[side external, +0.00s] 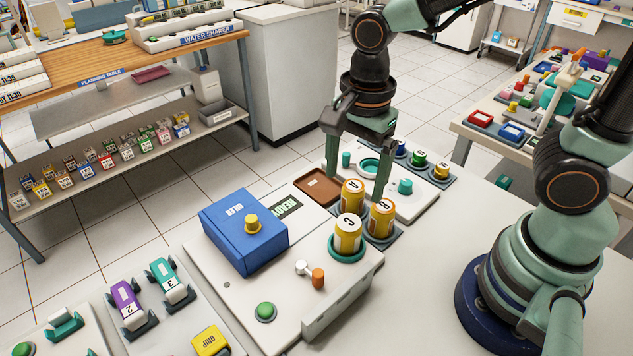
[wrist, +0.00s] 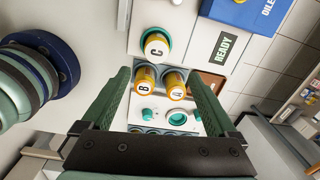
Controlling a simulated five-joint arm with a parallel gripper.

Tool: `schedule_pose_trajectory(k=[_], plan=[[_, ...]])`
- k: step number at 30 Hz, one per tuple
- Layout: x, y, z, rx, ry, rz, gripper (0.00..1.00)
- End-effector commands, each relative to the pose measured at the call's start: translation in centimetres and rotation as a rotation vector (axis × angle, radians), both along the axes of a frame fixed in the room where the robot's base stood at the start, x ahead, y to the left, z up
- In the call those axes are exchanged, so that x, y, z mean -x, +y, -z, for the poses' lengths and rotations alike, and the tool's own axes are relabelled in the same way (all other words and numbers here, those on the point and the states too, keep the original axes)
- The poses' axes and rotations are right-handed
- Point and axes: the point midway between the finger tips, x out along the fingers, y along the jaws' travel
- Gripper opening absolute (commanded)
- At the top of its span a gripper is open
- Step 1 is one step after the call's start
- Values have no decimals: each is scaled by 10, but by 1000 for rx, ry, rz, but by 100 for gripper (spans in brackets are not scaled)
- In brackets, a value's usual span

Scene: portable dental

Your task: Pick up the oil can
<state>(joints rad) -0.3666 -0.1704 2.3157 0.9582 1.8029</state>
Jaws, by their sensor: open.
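Three yellow cans with white lettered tops stand close together: can A (side external: 352,196), can B (side external: 381,220) and can C (side external: 347,236). I cannot tell which is the oil can. Can C stands in a green ring on the white station; A and B stand in a grey holder behind it. My gripper (side external: 355,188) is open above the holder, pointing down, its fingers near A and B. In the wrist view, B (wrist: 145,80) and A (wrist: 174,84) show between my gripper's fingers (wrist: 158,78), and C (wrist: 156,47) lies beyond the tips. No can is visibly gripped.
A blue box (side external: 243,230) with a yellow knob and a READY sign (side external: 286,206) stand left of the cans. A red-orange lever (side external: 318,278) and green button (side external: 265,311) are in front. A brown tray (side external: 317,186) and white panel (side external: 420,200) lie behind.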

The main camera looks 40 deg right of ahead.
Motion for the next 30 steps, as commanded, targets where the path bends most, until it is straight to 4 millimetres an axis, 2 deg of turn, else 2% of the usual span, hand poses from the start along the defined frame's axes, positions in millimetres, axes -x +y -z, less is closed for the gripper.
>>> schedule_pose_trajectory(k=[6,18,26,30], plan=[[4,8,11,12,38,129,94],[5,8,69,14,42,135,94],[4,8,83,12,40,135,94],[5,6,99,14,42,135,94]])
